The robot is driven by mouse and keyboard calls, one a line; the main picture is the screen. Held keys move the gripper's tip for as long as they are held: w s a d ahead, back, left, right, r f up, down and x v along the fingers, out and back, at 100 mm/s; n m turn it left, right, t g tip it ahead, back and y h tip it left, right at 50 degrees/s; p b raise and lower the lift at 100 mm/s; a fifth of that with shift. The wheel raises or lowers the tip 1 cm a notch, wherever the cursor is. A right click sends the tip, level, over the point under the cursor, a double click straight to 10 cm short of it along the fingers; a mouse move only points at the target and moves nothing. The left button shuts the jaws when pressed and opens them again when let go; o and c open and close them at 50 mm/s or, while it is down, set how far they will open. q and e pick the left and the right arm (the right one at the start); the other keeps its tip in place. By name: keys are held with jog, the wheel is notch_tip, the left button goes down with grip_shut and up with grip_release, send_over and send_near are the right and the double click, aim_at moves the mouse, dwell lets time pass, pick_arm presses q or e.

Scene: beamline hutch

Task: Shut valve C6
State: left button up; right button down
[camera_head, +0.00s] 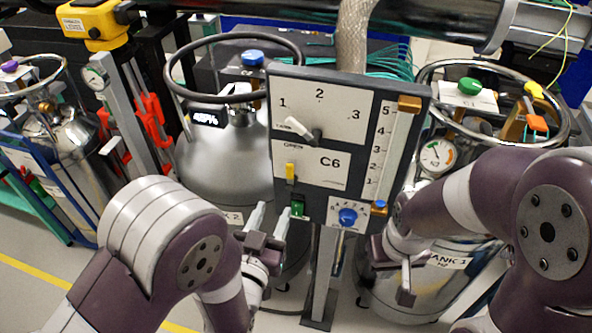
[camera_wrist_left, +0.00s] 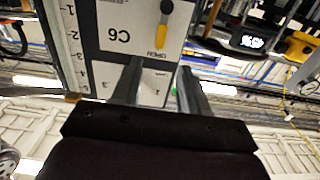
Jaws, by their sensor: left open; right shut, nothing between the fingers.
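The C6 panel (camera_head: 330,160) stands on a post in the middle of the head view. Its plate reads C6 and OPEN, with a yellow handle (camera_head: 290,172) upright below the word OPEN. In the left wrist view the panel is upside down, with the yellow handle (camera_wrist_left: 192,40) above the fingers. My left gripper (camera_head: 269,220) is open and empty, fingers pointing up, below and left of the yellow handle and apart from it. Its fingers (camera_wrist_left: 158,85) also show in the wrist view. My right gripper (camera_head: 406,290) is shut and empty, low and right of the post.
The panel also carries a white selector lever (camera_head: 299,128), a blue knob (camera_head: 347,216), a green part (camera_head: 297,206) and a scale with an orange slider (camera_head: 409,103). Tanks with ring guards (camera_head: 225,150) stand left and right behind it. A gauge (camera_head: 436,155) is at right.

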aim_at(289, 172)
pick_arm(q)
jog(key=p+x, duration=0.2)
jog(key=x, duration=0.9)
jog(key=shift+w, duration=0.3)
grip_shut()
